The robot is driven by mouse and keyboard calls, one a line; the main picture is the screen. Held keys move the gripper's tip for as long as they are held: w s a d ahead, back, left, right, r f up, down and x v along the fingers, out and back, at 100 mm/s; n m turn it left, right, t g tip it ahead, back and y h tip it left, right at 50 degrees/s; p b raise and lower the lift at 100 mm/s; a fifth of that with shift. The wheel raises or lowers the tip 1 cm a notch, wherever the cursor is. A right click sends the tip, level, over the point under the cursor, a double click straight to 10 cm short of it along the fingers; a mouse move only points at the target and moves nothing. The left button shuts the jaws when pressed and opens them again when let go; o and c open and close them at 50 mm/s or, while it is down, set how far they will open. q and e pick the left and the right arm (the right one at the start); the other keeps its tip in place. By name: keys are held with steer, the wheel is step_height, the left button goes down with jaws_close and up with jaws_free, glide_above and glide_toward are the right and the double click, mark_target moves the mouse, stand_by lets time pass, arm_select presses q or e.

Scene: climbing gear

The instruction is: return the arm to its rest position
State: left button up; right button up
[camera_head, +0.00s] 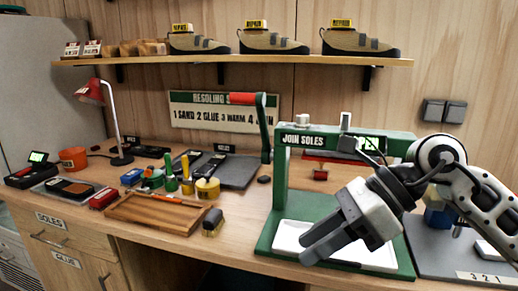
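My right arm comes in from the right edge. Its grey gripper (312,246) points left and down in front of the green press marked "JOIN SOLES" (287,190), over the press's white tray (290,231). The two fingers lie close together. I see nothing held between them, but the angle does not show whether they are fully shut. The gripper and wrist hide part of the tray and the press's right side. My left gripper and arm are not in view.
A wooden tray (140,222) and a brush (212,222) lie left of the press. A red lamp (90,92), jars and tools crowd the bench behind. A grey board with numbers (440,262) lies right. Shoes (272,42) stand on the shelf above.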

steer(key=s+a+r+m+y, duration=0.1)
steer(key=s+a+m+y, duration=0.2)
steer(key=a+m+y, duration=0.55)
steer(key=w+d+f+m+t+h, duration=0.1)
steer(key=d+f+m+t+h, duration=0.45)
steer(key=m, duration=0.55)
steer(key=w+d+f+m+t+h, duration=0.1)
steer(key=d+f+m+t+h, duration=0.15)
steer(key=f+m+t, duration=0.7)
steer(key=w+d+f+m+t+h, duration=0.1)
steer(key=d+f+m+t+h, duration=0.3)
steer(key=m, duration=0.9)
steer(key=s+f+m+g+h, duration=0.1)
steer(key=s+f+m+g, duration=0.2)
steer(key=f, duration=0.4)
steer(key=s+d+f+m+g+h, duration=0.1)
steer(key=s+f+m+g+h, duration=0.1)
steer(key=s+f+g, duration=0.3)
steer(key=s+f+m, duration=0.1)
steer(key=s+f, duration=0.2)
steer(key=shift+d+f+m+g, duration=0.15)
steer(key=shift+d+m+g, duration=0.05)
steer(key=shift+m+g, duration=0.1)
